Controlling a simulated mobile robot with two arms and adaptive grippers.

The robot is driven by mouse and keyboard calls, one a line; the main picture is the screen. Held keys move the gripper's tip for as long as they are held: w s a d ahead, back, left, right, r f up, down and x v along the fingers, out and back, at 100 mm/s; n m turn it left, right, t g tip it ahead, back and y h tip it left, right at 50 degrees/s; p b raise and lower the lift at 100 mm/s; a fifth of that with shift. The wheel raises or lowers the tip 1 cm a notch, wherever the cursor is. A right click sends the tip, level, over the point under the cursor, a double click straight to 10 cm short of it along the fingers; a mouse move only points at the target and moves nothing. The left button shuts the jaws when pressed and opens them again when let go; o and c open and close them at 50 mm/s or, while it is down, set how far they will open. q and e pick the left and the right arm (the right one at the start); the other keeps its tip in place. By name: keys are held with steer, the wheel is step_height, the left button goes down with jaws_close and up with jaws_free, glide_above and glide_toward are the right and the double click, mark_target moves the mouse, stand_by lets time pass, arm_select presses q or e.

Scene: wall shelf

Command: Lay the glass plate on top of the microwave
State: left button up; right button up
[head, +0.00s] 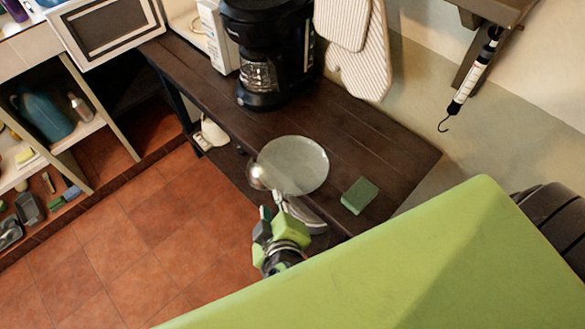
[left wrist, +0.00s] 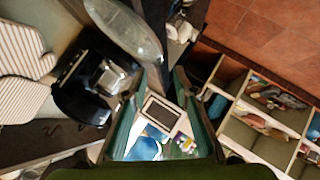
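The glass plate (head: 300,165) is round and clear, and shows over the front edge of the dark wooden bench. In the left wrist view the plate (left wrist: 125,28) shows as a narrow slanted oval at the top. My left gripper (head: 266,216) is just in front of the plate, near its lower edge. Its two fingers (left wrist: 166,78) are apart, with no plate visible between them; whether a fingertip touches the rim I cannot tell. The white microwave (head: 62,22) with a dark window stands at the upper left. It also shows in the left wrist view (left wrist: 147,113). My right gripper is out of view.
The dark bench (head: 392,148) carries a black coffee maker (head: 262,85) and a green sponge (head: 359,195). A shiny round object (head: 256,177) shows beside the plate. Striped oven mitts (head: 362,65) hang on the wall. Shelves (head: 85,128) with bottles stand left; tiled floor is clear between.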

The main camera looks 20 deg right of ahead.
mark_target(270, 186)
arm_select(q)
steer(key=b+x, duration=0.4)
steer(key=x, duration=0.5)
steer(key=shift+d+f+b, duration=0.1)
steer(key=shift+f+b, duration=0.1)
steer(key=shift+b, duration=0.15)
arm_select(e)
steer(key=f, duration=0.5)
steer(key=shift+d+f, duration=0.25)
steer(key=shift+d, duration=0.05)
arm_select(q)
jaws_close()
steer(key=shift+w+d+r, duration=0.1)
steer(key=shift+r, duration=0.05)
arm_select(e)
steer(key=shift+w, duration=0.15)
